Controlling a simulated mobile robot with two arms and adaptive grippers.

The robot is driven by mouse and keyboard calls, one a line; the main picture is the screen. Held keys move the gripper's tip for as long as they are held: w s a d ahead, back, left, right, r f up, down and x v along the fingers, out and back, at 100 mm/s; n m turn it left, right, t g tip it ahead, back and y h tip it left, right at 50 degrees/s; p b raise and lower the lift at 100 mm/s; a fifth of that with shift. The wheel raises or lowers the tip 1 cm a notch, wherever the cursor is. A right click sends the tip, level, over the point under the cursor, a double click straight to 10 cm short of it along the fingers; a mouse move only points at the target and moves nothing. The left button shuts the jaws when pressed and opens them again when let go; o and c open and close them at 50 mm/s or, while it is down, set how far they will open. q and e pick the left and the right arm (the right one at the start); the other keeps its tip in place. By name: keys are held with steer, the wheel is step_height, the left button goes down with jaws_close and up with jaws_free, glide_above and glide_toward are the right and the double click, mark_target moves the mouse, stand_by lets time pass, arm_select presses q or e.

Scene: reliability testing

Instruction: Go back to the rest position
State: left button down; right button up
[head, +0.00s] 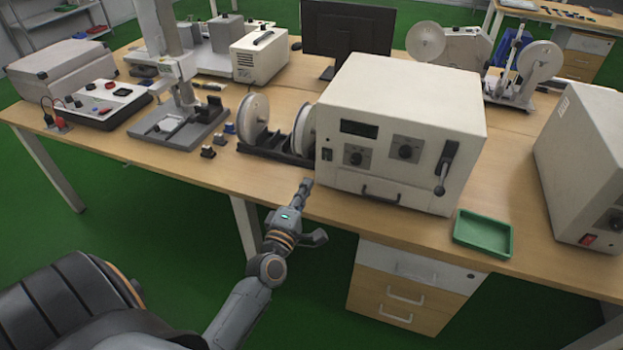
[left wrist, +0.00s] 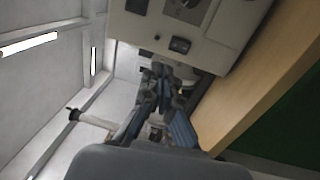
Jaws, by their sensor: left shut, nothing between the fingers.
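My left gripper (head: 305,185) is shut and empty. It is at the front edge of the wooden table (head: 250,180), just left of the front of the large beige machine (head: 400,130). In the left wrist view its fingers (left wrist: 160,74) are together in front of a beige panel (left wrist: 190,25) with knobs, with nothing between them. I cannot tell whether the fingertips touch the machine or table. My left arm reaches up from the bottom of the head view. My right gripper is out of view.
A black rack with white reels (head: 254,116) stands left of the machine. A green tray (head: 483,233) lies at the table edge on the right, near another beige box (head: 585,160). A drawer cabinet (head: 410,285) is under the table. Green floor lies in front.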

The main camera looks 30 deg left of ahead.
arm_select(q)
steer(key=shift+s+d, duration=0.1)
steer(key=shift+s, duration=0.25)
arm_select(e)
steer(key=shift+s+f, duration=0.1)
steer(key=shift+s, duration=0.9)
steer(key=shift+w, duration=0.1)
